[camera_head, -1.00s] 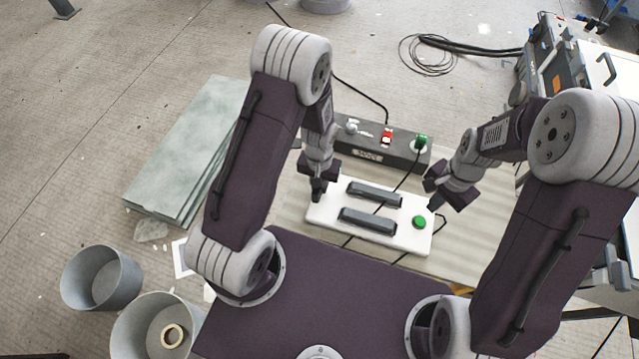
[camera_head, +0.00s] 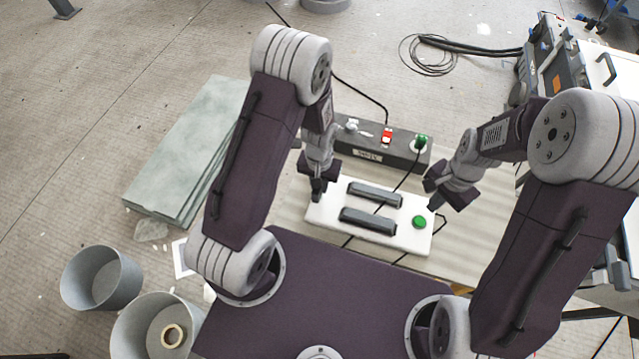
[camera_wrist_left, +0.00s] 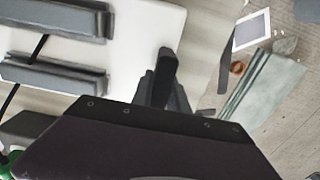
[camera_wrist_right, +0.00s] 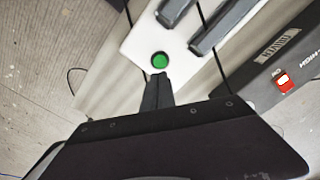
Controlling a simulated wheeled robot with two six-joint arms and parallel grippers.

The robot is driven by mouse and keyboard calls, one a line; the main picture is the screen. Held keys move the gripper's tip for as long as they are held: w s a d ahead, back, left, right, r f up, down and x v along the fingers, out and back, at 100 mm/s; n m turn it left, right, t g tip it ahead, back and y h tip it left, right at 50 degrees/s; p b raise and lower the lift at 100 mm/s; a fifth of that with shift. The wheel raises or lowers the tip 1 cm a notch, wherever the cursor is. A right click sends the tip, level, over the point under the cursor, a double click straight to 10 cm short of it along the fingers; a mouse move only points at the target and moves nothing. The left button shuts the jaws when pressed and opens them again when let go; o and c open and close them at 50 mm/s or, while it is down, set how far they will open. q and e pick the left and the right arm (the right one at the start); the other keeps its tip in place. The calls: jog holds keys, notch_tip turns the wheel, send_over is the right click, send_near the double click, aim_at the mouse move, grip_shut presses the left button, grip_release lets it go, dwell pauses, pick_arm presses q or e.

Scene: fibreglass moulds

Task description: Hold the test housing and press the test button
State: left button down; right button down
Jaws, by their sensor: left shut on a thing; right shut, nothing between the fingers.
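The test housing (camera_head: 322,214) is a flat white block with two dark grey bars on top, lying on a pale board. The green round test button (camera_head: 419,222) is near its right end; it also shows in the right wrist view (camera_wrist_right: 159,61).
Thin black cables run around the housing. Greenish slabs (camera_head: 190,140) lie at left, with grey buckets (camera_head: 100,278) in front. A case (camera_head: 568,75) stands at right.

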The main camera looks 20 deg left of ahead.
jog(key=s+a+m+g+y, duration=0.2)
jog(key=s+a+m+y, duration=0.1)
jog(key=s+a+m, duration=0.25)
jog(key=m+t+y, duration=0.5)
jog(key=m+t, duration=0.1)
jog(key=m, duration=1.3)
send_over(423, 224)
jog(key=shift+f, duration=4.25)
